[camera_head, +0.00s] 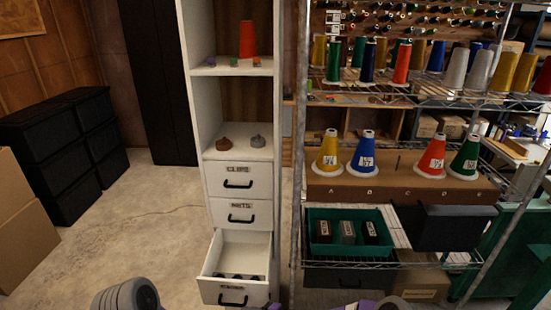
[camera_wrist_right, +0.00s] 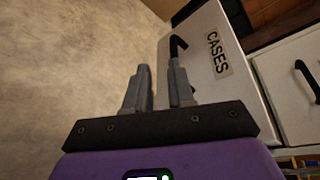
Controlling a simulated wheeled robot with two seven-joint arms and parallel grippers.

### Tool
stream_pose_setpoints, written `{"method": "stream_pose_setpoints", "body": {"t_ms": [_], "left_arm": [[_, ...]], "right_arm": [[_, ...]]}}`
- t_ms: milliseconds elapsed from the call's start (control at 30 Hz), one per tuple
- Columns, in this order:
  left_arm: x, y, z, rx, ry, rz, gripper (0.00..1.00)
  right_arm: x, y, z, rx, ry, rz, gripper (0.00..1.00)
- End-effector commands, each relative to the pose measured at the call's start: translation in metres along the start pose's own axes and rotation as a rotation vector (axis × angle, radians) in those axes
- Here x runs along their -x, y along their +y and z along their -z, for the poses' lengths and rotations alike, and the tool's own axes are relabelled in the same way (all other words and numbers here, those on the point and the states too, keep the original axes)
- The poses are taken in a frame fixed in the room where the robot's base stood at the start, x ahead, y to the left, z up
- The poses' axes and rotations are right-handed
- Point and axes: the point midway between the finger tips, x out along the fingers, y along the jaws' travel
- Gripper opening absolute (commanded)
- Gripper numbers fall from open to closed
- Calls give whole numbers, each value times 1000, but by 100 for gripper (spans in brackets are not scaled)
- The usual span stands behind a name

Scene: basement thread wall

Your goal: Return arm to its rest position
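My right gripper (camera_wrist_right: 159,68) shows in the right wrist view. Its two grey fingers are apart with nothing between them. Past the fingertips is a white drawer front with a "CASES" label (camera_wrist_right: 217,54) and a black handle (camera_wrist_right: 178,46). The handle is close behind the right finger; I cannot tell whether they touch. In the head view, grey and purple parts of my arms show at the bottom edge, but no fingertips. My left gripper is not in view.
The bottom drawer (camera_head: 210,268) of the white cabinet (camera_head: 203,125) is pulled out, with several dark items inside. A wire rack (camera_head: 405,97) with thread cones and a green bin (camera_head: 313,222) stands to its right. Black boxes (camera_head: 40,140) stand at left. The floor (camera_head: 120,235) between is clear.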

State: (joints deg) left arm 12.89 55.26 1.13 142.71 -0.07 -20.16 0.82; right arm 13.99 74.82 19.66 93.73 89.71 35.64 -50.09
Motion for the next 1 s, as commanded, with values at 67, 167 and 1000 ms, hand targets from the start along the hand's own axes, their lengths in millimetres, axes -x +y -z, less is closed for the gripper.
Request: {"method": "stream_pose_setpoints", "body": {"t_ms": [67,167,1000], "left_arm": [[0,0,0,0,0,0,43],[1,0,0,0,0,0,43],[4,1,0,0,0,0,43]], "right_arm": [[7,25,-9,10,-11,-98,23],[28,74,-24,36,-20,-290,23],[233,223,-73,553,186,-947,23]]}}
